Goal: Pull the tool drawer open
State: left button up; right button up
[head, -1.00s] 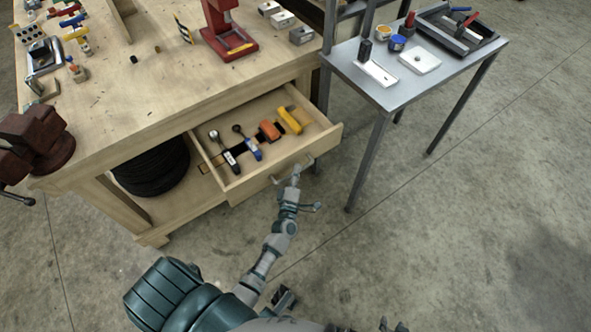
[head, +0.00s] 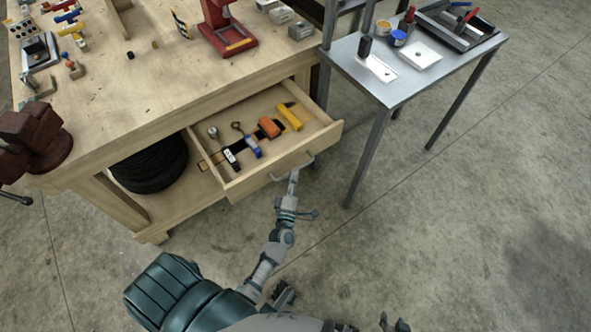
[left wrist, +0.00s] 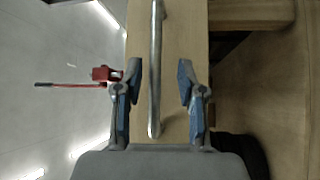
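The wooden tool drawer (head: 268,178) stands pulled out from under the workbench, with its inside showing. Its metal bar handle (head: 293,167) is on the drawer front; the handle also shows in the left wrist view (left wrist: 155,70). My left gripper (head: 294,174) is at the handle. In the left wrist view my left gripper (left wrist: 158,82) is open, with one finger on each side of the bar and gaps between bar and fingers. My right gripper (head: 393,321) is at the bottom edge of the head view, fingers apart, with nothing seen between them.
The drawer holds two hand tools (head: 224,149), an orange item (head: 269,127) and a yellow item (head: 290,117). A black tire (head: 150,165) lies on the lower shelf. A metal side table (head: 405,85) stands to the right. The floor in front is clear.

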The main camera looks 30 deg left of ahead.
pick_arm(q)
jog(key=v, duration=0.8)
jog(key=shift+d, duration=0.4)
pick_arm(e)
jog(key=shift+d, duration=0.15)
pick_arm(q)
jog(key=shift+s+a, duration=0.1)
